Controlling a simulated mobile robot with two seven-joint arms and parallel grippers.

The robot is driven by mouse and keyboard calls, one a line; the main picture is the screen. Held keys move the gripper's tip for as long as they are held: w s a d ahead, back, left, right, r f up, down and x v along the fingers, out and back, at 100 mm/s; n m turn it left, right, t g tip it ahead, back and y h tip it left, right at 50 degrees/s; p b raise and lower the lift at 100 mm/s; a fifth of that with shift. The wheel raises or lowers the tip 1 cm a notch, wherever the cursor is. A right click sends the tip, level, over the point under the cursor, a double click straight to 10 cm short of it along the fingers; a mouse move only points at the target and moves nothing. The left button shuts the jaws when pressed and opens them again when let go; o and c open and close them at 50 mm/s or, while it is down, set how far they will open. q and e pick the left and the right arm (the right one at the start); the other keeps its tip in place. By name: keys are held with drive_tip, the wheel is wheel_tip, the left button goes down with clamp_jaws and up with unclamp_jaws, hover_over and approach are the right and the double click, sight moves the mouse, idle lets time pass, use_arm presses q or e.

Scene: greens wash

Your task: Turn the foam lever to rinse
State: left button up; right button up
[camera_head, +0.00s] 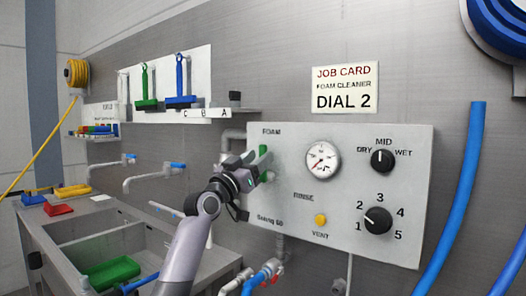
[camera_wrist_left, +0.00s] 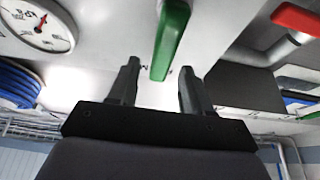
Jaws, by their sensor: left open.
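The green foam lever (camera_head: 263,163) is on the left side of the grey control panel (camera_head: 398,150). It stands roughly upright, just below the FOAM label; the RINSE label is lower and to the right. In the left wrist view the lever (camera_wrist_left: 171,38) reaches down between my finger tips, with a gap on both sides. My left gripper (camera_head: 248,182) is open in front of the lever and hides part of it. Its two dark fingers also show in the left wrist view (camera_wrist_left: 158,82). My right gripper is not in view.
The panel has a pressure gauge (camera_head: 323,160), a DRY-WET knob (camera_head: 382,160), a numbered dial (camera_head: 378,220) and a yellow VENT button (camera_head: 320,219). A red handle (camera_wrist_left: 297,19) is near the lever in the wrist view. Below left is a sink (camera_head: 75,258); a blue hose (camera_head: 458,190) hangs right.

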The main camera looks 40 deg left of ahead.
sight(261, 155)
use_arm(q)
drive_tip(key=shift+p+x, duration=0.35)
drive_tip(key=shift+x, duration=1.2)
drive_tip(key=shift+c, duration=0.3)
clamp_jaws()
drive_tip(key=shift+f, duration=0.1)
